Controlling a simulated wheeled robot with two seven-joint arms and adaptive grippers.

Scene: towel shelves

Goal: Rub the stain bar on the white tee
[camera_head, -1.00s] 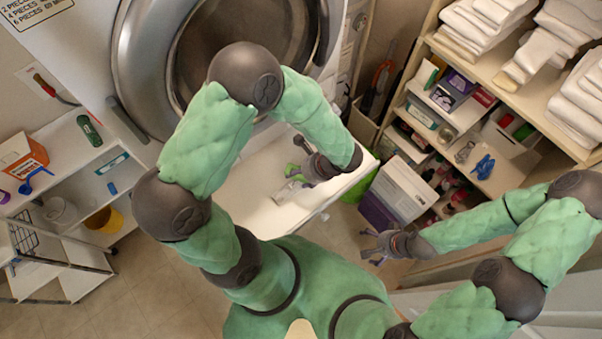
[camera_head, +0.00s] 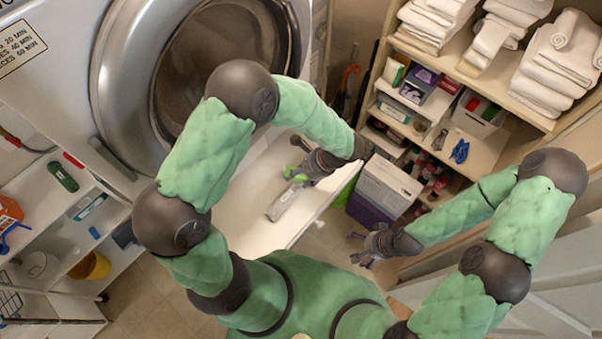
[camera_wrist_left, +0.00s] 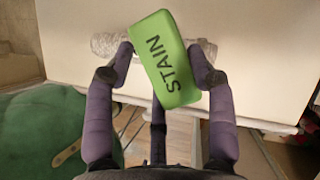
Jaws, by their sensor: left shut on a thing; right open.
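My left gripper (camera_head: 294,164) is shut on a green stain bar (camera_wrist_left: 165,60) marked "STAIN", held tilted between its fingertips. A little of the bar's green also shows at the gripper in the head view (camera_head: 298,177). The gripper is over a white work surface (camera_head: 245,215) in front of the washer; I cannot tell whether the bar touches anything. A pale, crinkled object (camera_wrist_left: 105,44) lies behind the bar in the wrist view. I cannot make out a white tee for certain. My right gripper (camera_head: 362,247) is open and empty, right of the surface.
The washer (camera_head: 125,75) stands behind the surface. Shelves with folded white towels (camera_head: 540,75) and small supplies are at the right. A grey and purple box (camera_head: 385,190) stands between surface and shelves. A low white shelf unit with a yellow bucket (camera_head: 90,266) is at the left.

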